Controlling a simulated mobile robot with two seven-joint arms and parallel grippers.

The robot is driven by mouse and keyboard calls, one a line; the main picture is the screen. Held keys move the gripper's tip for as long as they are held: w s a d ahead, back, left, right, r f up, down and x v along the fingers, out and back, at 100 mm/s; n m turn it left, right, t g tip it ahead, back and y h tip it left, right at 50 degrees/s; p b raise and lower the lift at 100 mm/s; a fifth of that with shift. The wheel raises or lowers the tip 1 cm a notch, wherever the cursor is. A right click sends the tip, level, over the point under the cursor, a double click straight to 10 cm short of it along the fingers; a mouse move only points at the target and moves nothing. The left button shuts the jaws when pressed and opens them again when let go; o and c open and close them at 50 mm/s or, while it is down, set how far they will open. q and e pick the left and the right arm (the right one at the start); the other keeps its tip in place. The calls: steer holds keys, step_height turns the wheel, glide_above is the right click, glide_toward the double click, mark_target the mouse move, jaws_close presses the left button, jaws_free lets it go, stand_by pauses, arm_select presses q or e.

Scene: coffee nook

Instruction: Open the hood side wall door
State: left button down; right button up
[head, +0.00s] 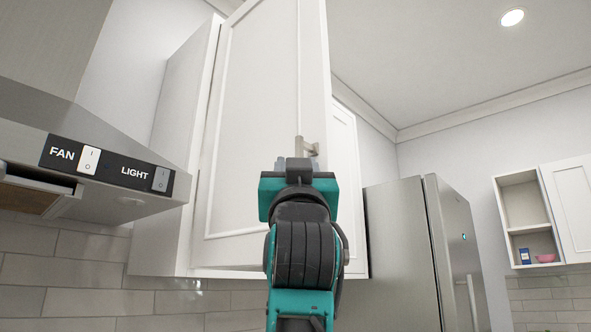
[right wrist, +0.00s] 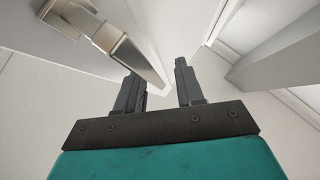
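The white cabinet door (head: 255,130) beside the range hood (head: 120,165) stands ajar, its right edge swung out toward me. Its metal handle (head: 308,147) is near the lower right edge. My right gripper (head: 298,165) is in front of the door, just below the handle. The door's edge shows beyond the fingers; contact cannot be told. My left gripper is not in view.
A second white cabinet door (head: 345,190) is behind the ajar door on the right. A steel fridge (head: 400,250) stands right of it. An open shelf (head: 525,215) with small items hangs at far right. The tiled wall (head: 80,275) is below the hood.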

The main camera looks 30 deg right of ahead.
steer(key=b+v, duration=0.3)
steer(key=v, duration=0.9)
steer(key=shift+s+a+f, duration=0.2)
steer(key=shift+f, duration=0.05)
